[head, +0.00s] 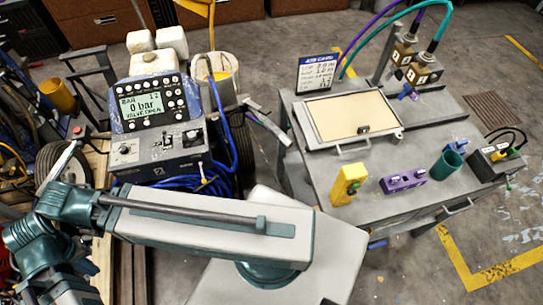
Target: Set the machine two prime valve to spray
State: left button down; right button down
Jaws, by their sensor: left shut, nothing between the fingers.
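The striping machine (160,158) stands at left centre with a dark control box. Its display (146,106) reads "0 bar", with a line below that looks like "VALVE OPEN". The box front carries a round knob (124,150) and a small lever (192,136). A thin pale-tipped lever (204,180) hangs below the box. I cannot tell for sure which of these is the prime valve, or its setting. My right gripper is not in view.
A job card (319,73) stands behind. Blue hose (215,185) lies beside the machine. Open floor lies at far right.

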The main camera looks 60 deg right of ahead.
aim_at(379, 244)
jog(key=k+z, duration=0.1)
jog(key=z, duration=0.8)
jog(key=k+z, duration=0.15)
jog(key=z, duration=0.75)
jog(key=l+z, duration=0.15)
jog(key=z, duration=0.8)
jog(key=l+z, duration=0.15)
jog(key=z, duration=0.3)
jog(key=i+j+z, duration=0.1)
jog(key=z, duration=0.35)
jog(key=k+l+u, duration=0.1)
jog(key=l, duration=0.3)
jog(key=k+l+u, duration=0.1)
jog(key=k+l, duration=0.15)
jog(key=l, duration=0.15)
jog(key=k+l, duration=0.15)
jog(key=l, duration=0.2)
jog(key=u, duration=0.05)
